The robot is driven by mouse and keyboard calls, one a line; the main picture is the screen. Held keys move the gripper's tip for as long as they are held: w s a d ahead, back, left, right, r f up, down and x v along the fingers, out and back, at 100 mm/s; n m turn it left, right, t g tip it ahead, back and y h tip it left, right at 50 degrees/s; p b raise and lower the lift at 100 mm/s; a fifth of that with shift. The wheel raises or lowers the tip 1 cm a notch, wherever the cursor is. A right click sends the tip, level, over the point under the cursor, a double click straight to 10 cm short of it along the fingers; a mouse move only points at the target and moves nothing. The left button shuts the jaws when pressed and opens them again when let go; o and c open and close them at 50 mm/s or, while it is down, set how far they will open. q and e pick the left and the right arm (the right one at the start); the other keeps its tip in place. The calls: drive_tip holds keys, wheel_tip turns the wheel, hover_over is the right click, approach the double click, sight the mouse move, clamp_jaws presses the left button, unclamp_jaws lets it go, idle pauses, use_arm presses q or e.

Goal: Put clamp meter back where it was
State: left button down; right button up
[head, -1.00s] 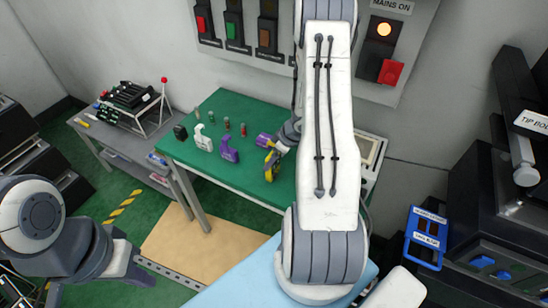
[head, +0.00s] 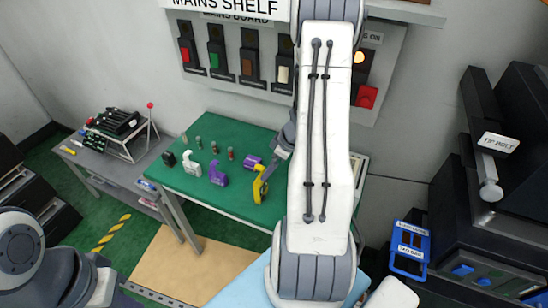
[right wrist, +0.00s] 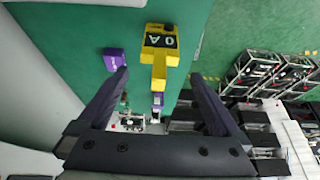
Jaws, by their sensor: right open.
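The yellow clamp meter (head: 261,188), with a dark display reading "0 A", is near the right part of the green table (head: 205,132). In the right wrist view the clamp meter (right wrist: 160,42) lies ahead of and between my open fingers. My right gripper (right wrist: 160,72) is open, and I see no finger touching the meter. In the head view my right arm hides part of the table and most of this gripper. A purple block (right wrist: 114,58) is beside the meter in the wrist view. My left arm shows at lower left, but its gripper is out of view.
Black (head: 168,158), white (head: 192,166) and purple (head: 217,174) items stand in a row on the green table, with small cylinders behind. A switch board (head: 400,70) is on the wall. A blue rack (head: 410,248) and dark machine (head: 450,190) are at right.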

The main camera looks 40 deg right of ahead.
drive_tip(key=w+a+r+t+h, duration=0.1)
drive_tip(key=w+a+r+h, duration=0.45)
drive_tip(key=a+r, duration=0.85)
drive_tip(key=s+a+r+n+g+y, duration=0.1)
drive_tip(key=s+a+r+g+y, duration=0.1)
drive_tip(key=s+a, duration=0.8)
drive_tip(key=s+a+r+n+g+y, duration=0.2)
drive_tip(key=s+a+g, duration=0.1)
drive_tip(key=s+a, duration=0.8)
drive_tip(key=shift+s+a+r+y, duration=0.15)
drive_tip(key=shift+s+a+y, duration=0.2)
drive_tip(key=shift+s, duration=0.55)
wheel_tip(320, 180, down, 10)
drive_tip(key=b, duration=1)
